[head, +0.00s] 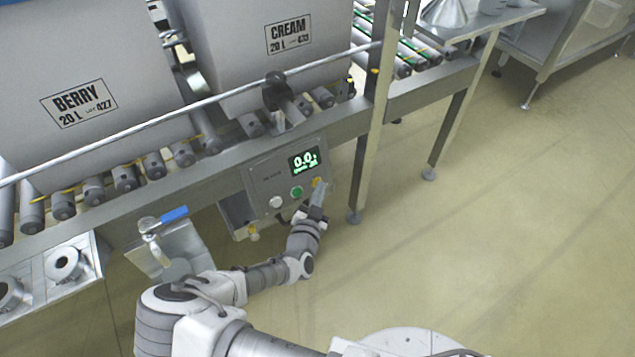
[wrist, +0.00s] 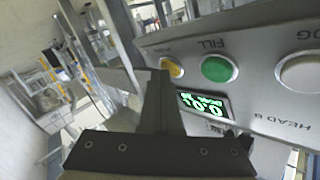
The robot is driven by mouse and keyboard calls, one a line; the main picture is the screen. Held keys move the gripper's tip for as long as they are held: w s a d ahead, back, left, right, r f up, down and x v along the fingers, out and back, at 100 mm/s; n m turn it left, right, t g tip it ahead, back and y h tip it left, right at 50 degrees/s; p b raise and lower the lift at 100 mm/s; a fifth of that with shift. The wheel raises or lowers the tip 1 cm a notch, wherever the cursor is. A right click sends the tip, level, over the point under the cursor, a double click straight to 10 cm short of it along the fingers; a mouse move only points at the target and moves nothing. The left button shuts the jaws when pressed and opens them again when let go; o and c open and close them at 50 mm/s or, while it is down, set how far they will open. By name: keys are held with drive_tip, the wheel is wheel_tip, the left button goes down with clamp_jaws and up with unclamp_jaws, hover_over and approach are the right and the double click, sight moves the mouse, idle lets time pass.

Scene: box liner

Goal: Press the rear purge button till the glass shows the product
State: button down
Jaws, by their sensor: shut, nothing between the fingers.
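A grey control panel (head: 262,186) hangs under the conveyor rail, with a lit display (head: 304,160) reading 0.0. It carries a white button (head: 275,202), a green button (head: 297,192) and a yellow button (head: 317,183). In the wrist view the panel is upside down, with the yellow button (wrist: 174,67) beside the green one (wrist: 218,68), labelled FILL. The yellow button's label is too small to read. My gripper (head: 318,192) is shut and empty, its tip close to the yellow button; I cannot tell whether they touch. I cannot make out a sight glass.
Large grey boxes marked BERRY (head: 110,75) and CREAM (head: 262,50) stand on the roller conveyor. A blue-handled valve (head: 172,215) is left of the panel. A steel post (head: 372,120) rises just right of it. The floor to the right is clear.

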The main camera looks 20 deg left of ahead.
idle(0.7)
drive_tip(key=shift+s+d+r+p, duration=0.25)
drive_tip(key=shift+s+d+p, duration=0.3)
drive_tip(key=shift+p, duration=0.25)
drive_tip(key=shift+d+r, duration=0.1)
drive_tip(key=shift+s+d+r+p, duration=0.4)
drive_tip(key=shift+s+d+p, duration=0.35)
drive_tip(key=shift+d+p, duration=0.15)
drive_tip(key=shift+s+d+r+p, duration=0.35)
drive_tip(key=shift+s+d+p, duration=0.45)
drive_tip(key=shift+p, duration=0.2)
